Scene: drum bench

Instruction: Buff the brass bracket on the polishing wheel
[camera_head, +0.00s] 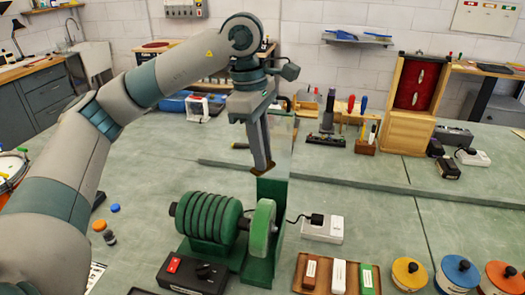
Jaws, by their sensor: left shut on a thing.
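My left gripper (264,163) points down and is shut on the brass bracket (262,170), a small brown-gold piece mostly hidden between the fingertips. It hangs above the green polishing machine, in front of a clear upright panel. The machine has a pale green wheel (260,229) at its right end and a ridged green drum (204,217) to the left. The bracket is above the pale wheel in the picture, apparently clear of it. I cannot tell whether the wheels turn. My right gripper is not in view.
A black switch box (192,275) with a red switch stands in front of the machine. A brown tray (300,266) of coloured bars and several round coloured pots sit to the right. A white power strip (323,229) lies behind.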

